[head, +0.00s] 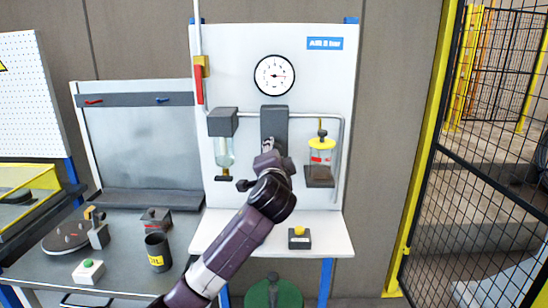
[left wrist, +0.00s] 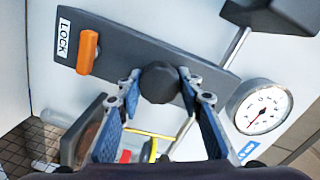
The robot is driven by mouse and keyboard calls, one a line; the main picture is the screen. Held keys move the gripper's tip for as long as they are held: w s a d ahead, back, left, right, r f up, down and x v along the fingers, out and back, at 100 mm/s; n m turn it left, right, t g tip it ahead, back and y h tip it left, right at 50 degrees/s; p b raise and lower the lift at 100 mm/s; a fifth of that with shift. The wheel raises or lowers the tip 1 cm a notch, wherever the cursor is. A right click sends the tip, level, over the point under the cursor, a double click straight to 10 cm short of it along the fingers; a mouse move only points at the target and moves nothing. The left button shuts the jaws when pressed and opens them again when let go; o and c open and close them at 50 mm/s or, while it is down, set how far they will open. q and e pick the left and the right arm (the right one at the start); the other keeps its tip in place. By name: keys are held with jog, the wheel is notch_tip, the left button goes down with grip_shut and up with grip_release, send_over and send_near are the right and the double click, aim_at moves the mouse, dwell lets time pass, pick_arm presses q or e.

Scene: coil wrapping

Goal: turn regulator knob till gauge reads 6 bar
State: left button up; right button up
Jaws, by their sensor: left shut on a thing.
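The dark round regulator knob (left wrist: 159,83) sits between my left gripper's fingertips in the left wrist view, in front of a dark grey block. My left gripper (left wrist: 160,92) is shut on it. In the head view the left gripper (head: 262,166) reaches the regulator block (head: 274,122) and hides the knob. My right gripper is not in view.
An orange lock tab (left wrist: 87,52) is beside the knob. A bowl with a dark head (head: 224,150) hangs left of the arm, a yellow-topped unit (head: 321,160) right. A red-handled valve (head: 199,82) is upper left. A yellow-topped button box (head: 299,238) stands on the shelf below.

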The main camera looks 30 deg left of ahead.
pick_arm(q)
jog(key=n+b, duration=0.1)
jog(key=n, duration=0.3)
jog(key=shift+f+n, duration=0.15)
jog(key=shift+n, duration=0.25)
dwell(0.4)
jog(key=o, duration=1.2)
jog(key=shift+h, duration=0.3)
jog(key=v, duration=1.2)
